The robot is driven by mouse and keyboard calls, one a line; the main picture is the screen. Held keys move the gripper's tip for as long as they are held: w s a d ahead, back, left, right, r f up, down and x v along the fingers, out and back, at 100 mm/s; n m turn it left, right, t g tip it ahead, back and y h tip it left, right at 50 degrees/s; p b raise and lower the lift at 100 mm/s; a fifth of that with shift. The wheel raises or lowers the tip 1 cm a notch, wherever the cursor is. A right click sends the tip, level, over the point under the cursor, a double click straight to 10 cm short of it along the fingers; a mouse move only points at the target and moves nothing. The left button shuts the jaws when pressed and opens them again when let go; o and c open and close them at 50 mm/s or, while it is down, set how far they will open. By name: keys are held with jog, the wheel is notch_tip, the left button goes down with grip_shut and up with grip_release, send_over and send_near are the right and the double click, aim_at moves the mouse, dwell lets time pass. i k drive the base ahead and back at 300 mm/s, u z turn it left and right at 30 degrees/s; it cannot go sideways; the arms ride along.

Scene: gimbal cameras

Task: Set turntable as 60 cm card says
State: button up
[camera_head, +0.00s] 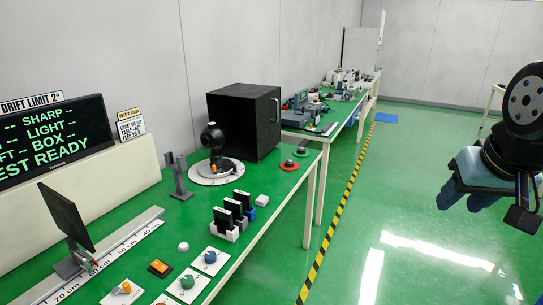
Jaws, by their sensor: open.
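The turntable (228,178) is a white disc with marks on its rim, on the green bench in front of a black box. A black round-headed camera (213,137) stands on it, with a small orange part at its base. A dark chart panel (66,217) stands on a ruled rail near the 60 and 70 cm marks. My gripper (467,198) is open and empty at the right, over the floor, away from the bench.
The black box (243,122) stands behind the turntable. A grey upright bracket (178,176) is left of it. Black cards in holders (232,213) and several knobs (187,281) stand nearer on the bench.

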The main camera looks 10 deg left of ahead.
aim_at(229, 167)
jog(key=u, duration=0.3)
jog(key=i, duration=1.15)
jog(key=u, duration=0.85)
jog(key=k, duration=0.85)
jog(key=u, duration=0.2)
jog(key=i, duration=0.9)
jog(key=z, duration=0.1)
